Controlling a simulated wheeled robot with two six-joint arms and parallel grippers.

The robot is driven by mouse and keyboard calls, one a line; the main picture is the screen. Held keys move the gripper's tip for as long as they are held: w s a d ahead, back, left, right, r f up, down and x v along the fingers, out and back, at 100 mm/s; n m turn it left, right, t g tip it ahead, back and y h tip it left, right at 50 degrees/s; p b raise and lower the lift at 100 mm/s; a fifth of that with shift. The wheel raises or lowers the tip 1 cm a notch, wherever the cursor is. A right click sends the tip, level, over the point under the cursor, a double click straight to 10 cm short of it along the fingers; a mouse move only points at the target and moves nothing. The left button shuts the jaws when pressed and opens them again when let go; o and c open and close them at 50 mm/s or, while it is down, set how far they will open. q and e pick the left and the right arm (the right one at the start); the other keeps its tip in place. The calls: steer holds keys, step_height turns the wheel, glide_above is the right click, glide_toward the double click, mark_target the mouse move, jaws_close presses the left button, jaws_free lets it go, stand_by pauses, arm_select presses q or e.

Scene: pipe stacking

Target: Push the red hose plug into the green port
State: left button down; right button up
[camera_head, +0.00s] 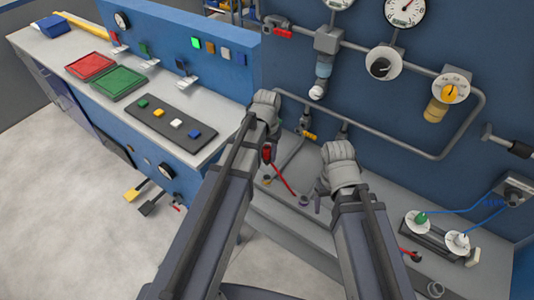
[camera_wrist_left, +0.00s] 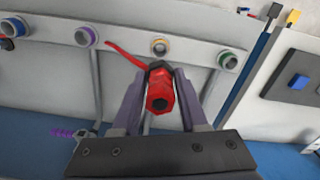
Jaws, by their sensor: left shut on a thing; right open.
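The red hose plug (camera_wrist_left: 160,92) is between the fingers of my left gripper (camera_wrist_left: 158,105), which is shut on it; its end faces the wrist camera. In the head view the plug (camera_head: 267,153) shows beside my left gripper. A red hose (camera_head: 283,180) trails from it. The green port (camera_wrist_left: 228,60), a green-ringed socket, is right of and above the plug in the left wrist view, apart from it. In the head view it seems hidden behind my left arm. My right gripper (camera_head: 318,200) is open near the purple port (camera_head: 303,200).
An orange-ringed port (camera_wrist_left: 160,47), a purple one (camera_wrist_left: 85,36) and a blue one (camera_wrist_left: 12,27) share the row. Grey pipes (camera_head: 400,146) and gauges (camera_head: 405,12) stand on the back wall. A connector block (camera_head: 438,242) with blue cables sits at the right.

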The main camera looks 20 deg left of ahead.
arm_select(q)
steer(key=shift+r+p, duration=3.6)
steer(key=shift+r, duration=0.25)
arm_select(e)
step_height(320, 180, up, 8)
steer(key=shift+f, duration=0.25)
arm_select(q)
steer(key=shift+f, duration=0.15)
arm_select(e)
steer(key=shift+f, duration=0.1)
